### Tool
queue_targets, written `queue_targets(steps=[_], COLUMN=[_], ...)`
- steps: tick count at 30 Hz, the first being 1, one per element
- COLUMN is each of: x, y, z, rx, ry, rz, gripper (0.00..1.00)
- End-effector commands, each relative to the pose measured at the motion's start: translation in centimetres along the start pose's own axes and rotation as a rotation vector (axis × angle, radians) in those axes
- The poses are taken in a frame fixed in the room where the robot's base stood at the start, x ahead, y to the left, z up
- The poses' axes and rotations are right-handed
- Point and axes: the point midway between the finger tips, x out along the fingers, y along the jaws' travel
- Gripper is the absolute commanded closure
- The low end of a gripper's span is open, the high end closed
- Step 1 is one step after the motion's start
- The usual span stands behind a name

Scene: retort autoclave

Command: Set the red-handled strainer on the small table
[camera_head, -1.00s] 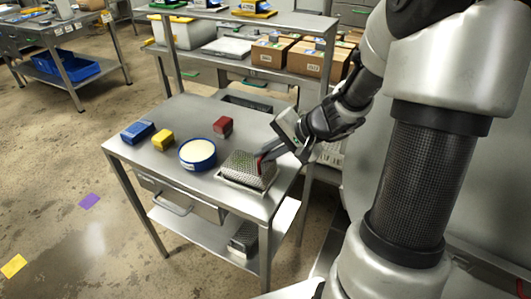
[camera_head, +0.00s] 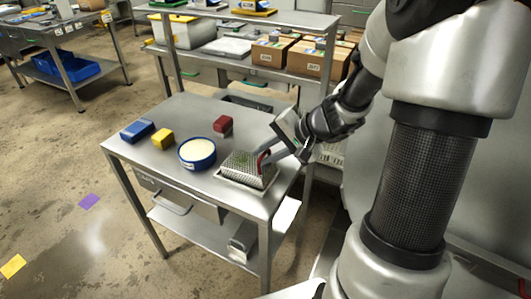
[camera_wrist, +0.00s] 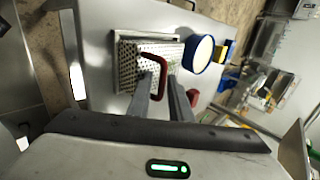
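The strainer (camera_head: 240,168), a perforated metal basket with a red handle (camera_head: 263,162), sits in a shallow tray (camera_head: 232,181) at the right front of the small table (camera_head: 160,105). It also shows in the wrist view (camera_wrist: 132,70), with its red handle (camera_wrist: 163,88) near the fingertips. My gripper (camera_head: 268,158) reaches in from the right at the handle. In the wrist view my gripper (camera_wrist: 167,75) has its fingers apart, with the handle's near bar seemingly between them. Contact with the handle is not clear.
A round blue-rimmed container (camera_head: 197,153) stands just left of the strainer. A red block (camera_head: 222,125), a yellow block (camera_head: 162,138) and a blue block (camera_head: 137,131) are on the same table. A shelf with cardboard boxes (camera_head: 320,58) stands behind.

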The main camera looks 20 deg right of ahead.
Motion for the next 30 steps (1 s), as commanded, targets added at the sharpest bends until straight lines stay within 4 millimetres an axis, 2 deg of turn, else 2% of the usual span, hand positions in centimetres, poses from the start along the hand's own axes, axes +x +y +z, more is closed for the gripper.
queue_targets(steps=[8, 13, 30], x=[0.0, -1.6, -14.7], y=[0.4, 0.3, -0.2], z=[0.0, -0.1, 0.0], rx=[0.003, 0.003, -0.002], ry=[0.001, 0.006, 0.005], rz=[0.008, 0.007, 0.0], gripper=[0.71, 0.71, 0.71])
